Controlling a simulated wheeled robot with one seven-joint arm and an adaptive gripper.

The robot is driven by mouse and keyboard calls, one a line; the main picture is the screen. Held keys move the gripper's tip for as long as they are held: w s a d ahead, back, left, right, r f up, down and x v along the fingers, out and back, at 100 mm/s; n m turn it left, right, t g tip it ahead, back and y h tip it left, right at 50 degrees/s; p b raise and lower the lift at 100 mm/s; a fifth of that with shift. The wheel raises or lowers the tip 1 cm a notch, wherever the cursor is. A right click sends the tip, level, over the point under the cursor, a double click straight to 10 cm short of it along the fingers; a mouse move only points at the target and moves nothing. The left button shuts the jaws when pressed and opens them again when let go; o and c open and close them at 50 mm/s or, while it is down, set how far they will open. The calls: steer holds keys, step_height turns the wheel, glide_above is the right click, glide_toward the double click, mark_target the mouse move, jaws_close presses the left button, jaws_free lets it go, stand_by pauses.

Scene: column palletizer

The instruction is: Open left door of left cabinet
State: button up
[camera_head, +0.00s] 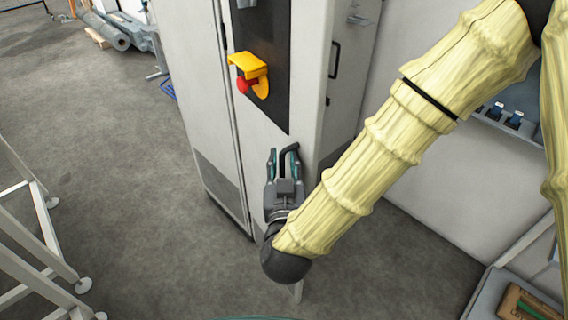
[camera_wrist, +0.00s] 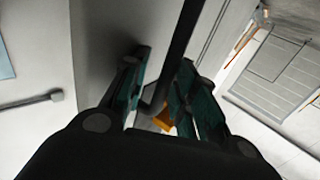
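The tall light-grey cabinet (camera_head: 280,120) stands in the middle of the head view, with a dark panel on its near face. My gripper (camera_head: 284,157) is low in front of this face, its two teal-padded fingers pointing at it. In the wrist view a black bar handle (camera_wrist: 183,45) runs down between the fingers of my gripper (camera_wrist: 163,62) and bends at its lower end. The fingers stand apart on either side of the bar, with a visible gap on the left. Whether the right pad touches the bar is unclear.
A yellow bracket (camera_head: 247,64) with a red knob (camera_head: 244,84) sticks out above my gripper. Another black handle (camera_head: 335,60) is on the cabinet's right side. White frame legs (camera_head: 40,270) stand at left. The grey floor (camera_head: 130,170) between is clear.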

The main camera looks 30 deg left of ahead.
steer(key=shift+s+d+f, duration=0.1)
steer(key=v, duration=0.7)
stand_by(0.4)
steer(key=shift+s, duration=0.15)
step_height(320, 180, down, 13)
steer(key=d+n+g+b, duration=0.2)
steer(key=d+g+b, duration=0.1)
steer(key=w+d+f+m+g+h+p, duration=0.25)
steer(key=d+f+g+h, duration=0.25)
steer(key=d+f, duration=1)
steer(key=s+d+f+m+g+h+p, duration=0.1)
steer(key=s+d+f+m+g, duration=0.1)
steer(key=s+d, duration=0.3)
steer(key=s+d+f+m+g+h+p, duration=0.1)
steer(key=s+d+f, duration=0.4)
steer(key=d, duration=0.8)
steer(key=s+d+f+m+g+h+p, duration=0.1)
steer(key=s+d+f+m+g+h, duration=0.1)
steer(key=d, duration=0.8)
steer(key=s+f+m+g, duration=0.1)
steer(key=s+f+g, duration=0.1)
steer(key=s, duration=0.1)
steer(key=shift+f+h, duration=0.2)
steer(key=shift+h, duration=0.1)
